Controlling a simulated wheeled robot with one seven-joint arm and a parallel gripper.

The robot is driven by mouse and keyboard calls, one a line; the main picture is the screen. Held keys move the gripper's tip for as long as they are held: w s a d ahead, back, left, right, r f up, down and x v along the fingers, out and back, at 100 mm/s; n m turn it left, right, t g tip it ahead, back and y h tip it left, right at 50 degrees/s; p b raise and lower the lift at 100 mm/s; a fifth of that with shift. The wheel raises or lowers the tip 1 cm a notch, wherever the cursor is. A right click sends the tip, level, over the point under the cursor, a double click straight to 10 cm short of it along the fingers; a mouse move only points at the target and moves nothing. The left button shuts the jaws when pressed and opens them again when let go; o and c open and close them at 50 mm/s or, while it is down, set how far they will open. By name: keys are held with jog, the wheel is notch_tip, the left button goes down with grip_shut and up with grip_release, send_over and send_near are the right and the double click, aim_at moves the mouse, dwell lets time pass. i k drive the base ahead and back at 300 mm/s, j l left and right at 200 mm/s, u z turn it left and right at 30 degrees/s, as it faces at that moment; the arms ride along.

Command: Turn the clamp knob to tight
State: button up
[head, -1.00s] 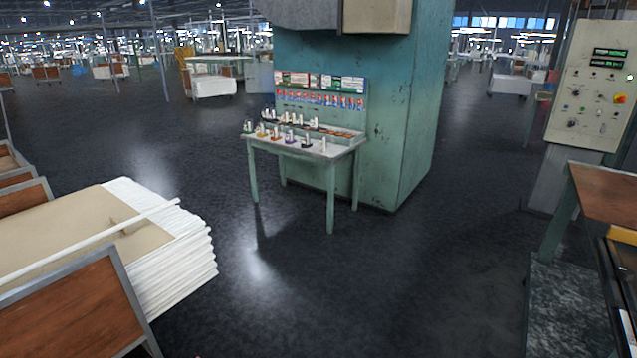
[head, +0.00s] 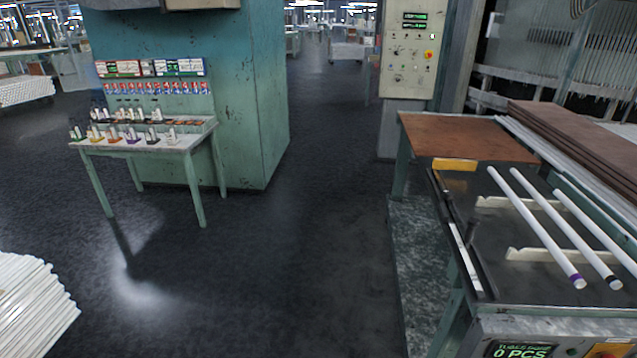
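I cannot make out the clamp knob for certain in the head view. A beige control panel (head: 409,52) at the upper middle right carries several small knobs, too small to read. A dark bench (head: 505,285) at the right holds white glass tubes (head: 533,225) on pale notched supports (head: 556,255). My gripper is not in view.
A small green table (head: 147,147) with labelled parts stands against a green cabinet (head: 270,110) at the left. A brown-topped table (head: 465,138) adjoins the bench. A white tube stack (head: 35,305) is at the lower left. Dark floor (head: 290,270) in the middle is clear.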

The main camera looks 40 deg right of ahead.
aim_at(449, 194)
jog(key=z, duration=1.35)
jog(key=k+j+u, duration=0.1)
jog(key=j+u, duration=0.25)
